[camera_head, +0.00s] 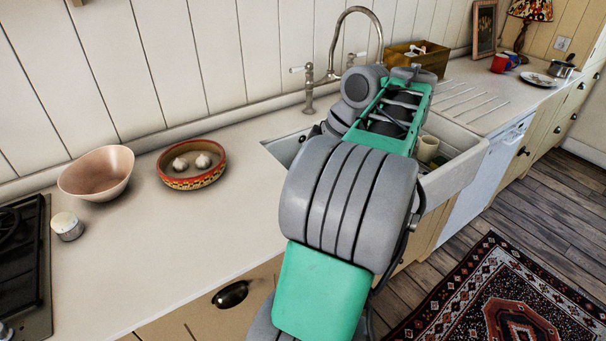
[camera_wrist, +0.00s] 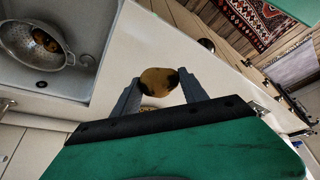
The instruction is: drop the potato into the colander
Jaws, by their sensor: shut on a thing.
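In the wrist view, my gripper (camera_wrist: 159,84) is shut on a yellow-brown potato (camera_wrist: 159,79) with dark patches. The potato sits between the two fingertips, over the pale worktop beside the sink. The metal colander (camera_wrist: 68,58) stands in the sink at the upper left of the wrist view, apart from my gripper. Brown potato-like things (camera_wrist: 45,40) lie inside it. In the head view my arm hides the gripper, the held potato and the colander.
The white sink (camera_head: 455,182) has a tall tap (camera_head: 333,50) behind it. A patterned bowl (camera_head: 192,180) with garlic bulbs, a pink bowl (camera_head: 97,173) and a small jar (camera_head: 67,227) stand on the left worktop. A wooden box (camera_head: 418,60) stands behind the sink.

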